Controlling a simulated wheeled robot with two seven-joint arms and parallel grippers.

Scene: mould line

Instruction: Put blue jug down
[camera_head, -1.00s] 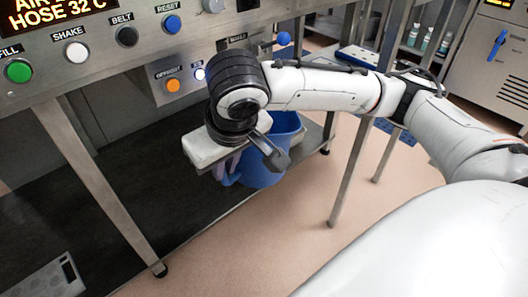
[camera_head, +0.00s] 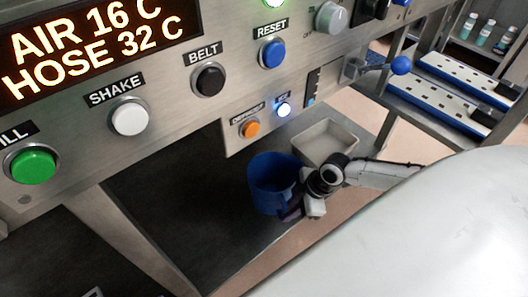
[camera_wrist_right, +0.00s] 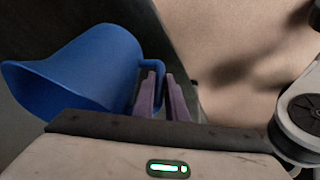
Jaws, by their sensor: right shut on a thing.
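The blue jug (camera_head: 268,190) is over the dark lower shelf (camera_head: 190,205) in the head view, beneath the control panel. I cannot tell whether its base touches the shelf. My right gripper (camera_head: 294,207) is at the jug's right side. In the right wrist view the purple fingers (camera_wrist_right: 163,97) are shut on the handle of the jug (camera_wrist_right: 85,72), whose body extends to the left with its mouth at the far left. My left gripper is not in view.
A grey open tray (camera_head: 322,143) stands right behind the jug. The control panel (camera_head: 165,75), with buttons and a blue-knobbed lever (camera_head: 401,65), overhangs the shelf. Slotted blue-edged racks (camera_head: 440,100) and bottles (camera_head: 484,33) are at the right. The shelf left of the jug looks clear.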

